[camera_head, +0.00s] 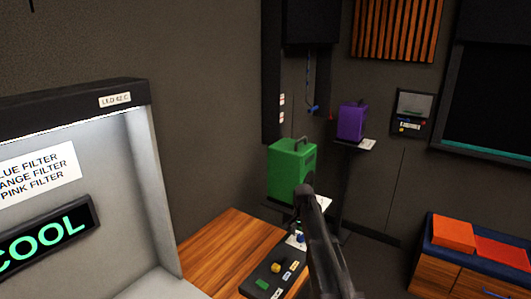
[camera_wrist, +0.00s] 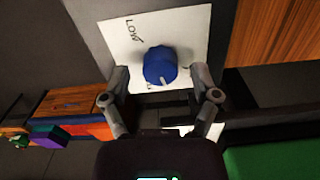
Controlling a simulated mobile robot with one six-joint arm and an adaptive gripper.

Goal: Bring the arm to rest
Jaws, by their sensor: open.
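My gripper (camera_wrist: 159,76) is open and empty in the wrist view, with one finger on each side. A blue round knob (camera_wrist: 160,64) with a pale pointer mark stands on a white card (camera_wrist: 118,38) marked "LOW", ahead of the fingertips. Gaps show between the knob and both fingers; how far ahead it is, I cannot tell. In the head view my dark arm (camera_head: 326,250) rises from the bottom, and my fingers cannot be made out there. A small blue knob (camera_head: 301,238) shows just left of the arm.
A dark panel (camera_head: 259,280) with a yellow knob (camera_head: 276,268) lies on a wooden top (camera_head: 228,238). A green box (camera_head: 287,170) stands behind my arm. A purple box (camera_head: 351,121) is farther back. A lit cabinet (camera_head: 145,180) stands left; an orange-topped drawer unit (camera_head: 453,234) stands right.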

